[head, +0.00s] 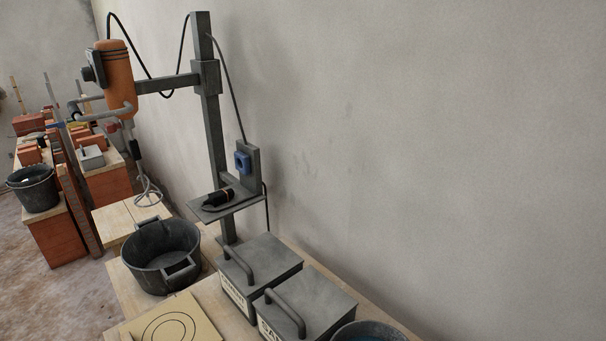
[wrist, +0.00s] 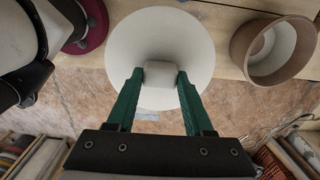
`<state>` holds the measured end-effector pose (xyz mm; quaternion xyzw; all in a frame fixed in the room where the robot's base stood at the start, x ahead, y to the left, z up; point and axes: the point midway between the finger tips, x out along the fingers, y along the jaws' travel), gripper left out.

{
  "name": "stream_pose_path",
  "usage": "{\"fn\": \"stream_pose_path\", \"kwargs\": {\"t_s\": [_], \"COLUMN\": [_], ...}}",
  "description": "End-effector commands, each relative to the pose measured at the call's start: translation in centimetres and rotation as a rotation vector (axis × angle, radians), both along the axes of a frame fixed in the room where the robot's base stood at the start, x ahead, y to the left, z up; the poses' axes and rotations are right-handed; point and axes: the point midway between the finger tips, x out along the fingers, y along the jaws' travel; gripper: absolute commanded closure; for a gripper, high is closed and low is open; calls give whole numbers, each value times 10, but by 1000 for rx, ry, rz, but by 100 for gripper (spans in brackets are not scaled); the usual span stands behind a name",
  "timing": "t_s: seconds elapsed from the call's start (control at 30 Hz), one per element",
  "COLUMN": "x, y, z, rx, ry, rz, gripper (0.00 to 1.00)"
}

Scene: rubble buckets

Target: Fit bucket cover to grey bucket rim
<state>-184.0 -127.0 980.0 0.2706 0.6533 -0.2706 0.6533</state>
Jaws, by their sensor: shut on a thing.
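In the wrist view my gripper (wrist: 160,75) has its green fingers on either side of a pale square knob (wrist: 160,74). The knob sits at the middle of a round white disc, the bucket cover (wrist: 160,32), held over the edge of a wooden surface. In the head view a dark grey bucket (head: 135,250) with handles stands on the bench; its top is open. Another dark bucket (head: 35,190) stands at the far left, and one (head: 368,328) is cut off at the bottom. I cannot tell which is the task's bucket. My gripper and the cover are outside the head view.
Two grey boxes with handles (head: 262,258) stand right of the middle bucket. An orange mixer (head: 119,75) hangs from a metal post (head: 211,130) above the bench. A board with drawn circles (head: 200,315) lies in front. A tan round container (wrist: 247,40) is beside the cover.

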Motion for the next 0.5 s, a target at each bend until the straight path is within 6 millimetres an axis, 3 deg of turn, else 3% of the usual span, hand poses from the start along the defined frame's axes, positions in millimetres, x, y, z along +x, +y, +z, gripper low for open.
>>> {"fn": "stream_pose_path", "kwargs": {"t_s": [0.03, 0.17, 0.5], "x": [0, 0, 0], "y": [0, 0, 0], "z": [0, 0, 0], "rx": [0, 0, 0], "ry": [0, 0, 0], "rz": [0, 0, 0], "gripper": [76, 99, 100]}}
